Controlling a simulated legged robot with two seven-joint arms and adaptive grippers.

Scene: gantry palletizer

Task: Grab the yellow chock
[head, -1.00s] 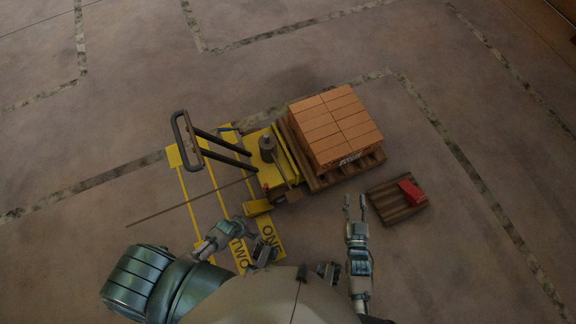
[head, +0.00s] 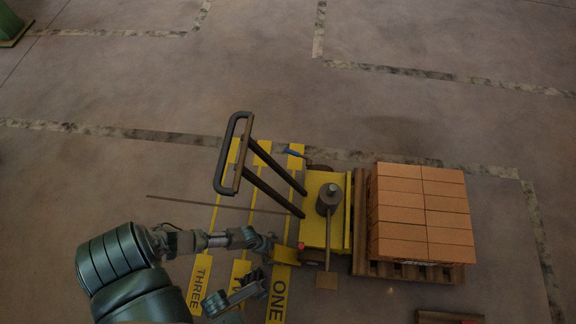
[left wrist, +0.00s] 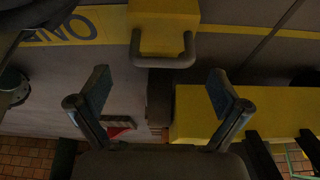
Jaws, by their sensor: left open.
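The yellow chock (head: 286,256) sits on the floor beside the yellow pallet jack (head: 318,225), at its lower left in the head view. In the left wrist view the chock (left wrist: 165,17) is at the top centre, with a grey handle (left wrist: 163,62) facing my gripper. My left gripper (head: 268,243) is close to the left side of the chock. In the left wrist view my left gripper (left wrist: 160,84) is open, its two fingers spread to either side of the handle, with nothing held between them.
A pallet (head: 420,268) stacked with orange bricks (head: 420,212) stands right of the jack. The jack's black tow handle (head: 234,155) rises above my left arm. A small pallet (head: 435,317) shows at the bottom edge. Yellow numbered lanes mark the floor.

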